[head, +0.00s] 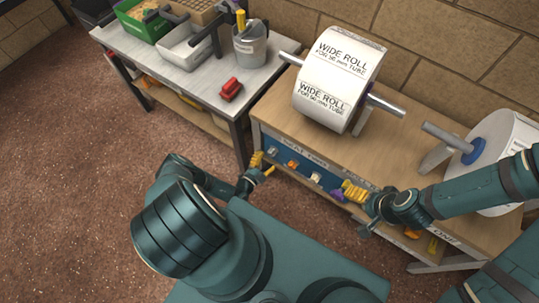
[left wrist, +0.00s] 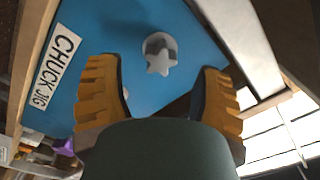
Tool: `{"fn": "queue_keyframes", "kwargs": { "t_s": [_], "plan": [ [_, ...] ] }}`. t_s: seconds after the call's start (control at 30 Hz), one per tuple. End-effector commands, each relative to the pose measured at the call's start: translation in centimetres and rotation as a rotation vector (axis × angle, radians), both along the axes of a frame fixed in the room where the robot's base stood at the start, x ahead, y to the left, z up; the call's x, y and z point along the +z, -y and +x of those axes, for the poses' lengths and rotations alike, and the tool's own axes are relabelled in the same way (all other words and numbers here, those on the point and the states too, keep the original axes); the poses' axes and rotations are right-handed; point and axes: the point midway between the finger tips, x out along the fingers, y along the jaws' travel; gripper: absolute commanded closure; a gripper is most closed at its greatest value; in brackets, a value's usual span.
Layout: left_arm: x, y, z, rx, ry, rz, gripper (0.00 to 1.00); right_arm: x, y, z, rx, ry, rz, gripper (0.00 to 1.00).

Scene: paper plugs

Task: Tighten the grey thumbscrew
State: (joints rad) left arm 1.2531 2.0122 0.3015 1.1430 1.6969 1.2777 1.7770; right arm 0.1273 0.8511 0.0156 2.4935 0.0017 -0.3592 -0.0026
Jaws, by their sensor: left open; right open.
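The grey thumbscrew (left wrist: 158,62) has a star-shaped head and sits on a blue panel (left wrist: 185,30) beside a "CHUCK JIG" label (left wrist: 57,68). In the head view a small grey knob (head: 272,151) shows at the left end of the bench's blue front. My left gripper (head: 263,166) is open in front of that end. In the left wrist view its yellow fingers (left wrist: 160,82) stand apart on either side below the thumbscrew, not touching it. My right gripper (head: 355,191) is open and in front of the right part of the blue front.
An orange knob (head: 292,164) and a pale one (head: 315,177) are farther right on the blue front. A large paper roll (head: 335,75) on a metal bar stands on the wooden bench (head: 275,105). A grey table (head: 150,55) with bins and a red object (head: 230,89) is at left.

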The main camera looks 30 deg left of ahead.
Motion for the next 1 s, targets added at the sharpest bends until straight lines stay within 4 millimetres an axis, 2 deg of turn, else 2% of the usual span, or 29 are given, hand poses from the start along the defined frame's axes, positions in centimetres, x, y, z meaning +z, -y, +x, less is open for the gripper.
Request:
{"fn": "queue_keyframes", "kwargs": {
  "t_s": [0.7, 1.0],
  "plan": [
    [0.0, 0.3, 3.2, 0.0, 0.0, 0.0, 0.33, 0.0, 0.0, 0.0, 0.0, 0.0, 0.0, 0.08],
    [0.0, 0.3, 3.4, 0.001, -0.001, 0.0, 0.32, 0.0, 0.0, 0.0, 0.0, 0.0, 0.0, 0.08]
  ]
}}
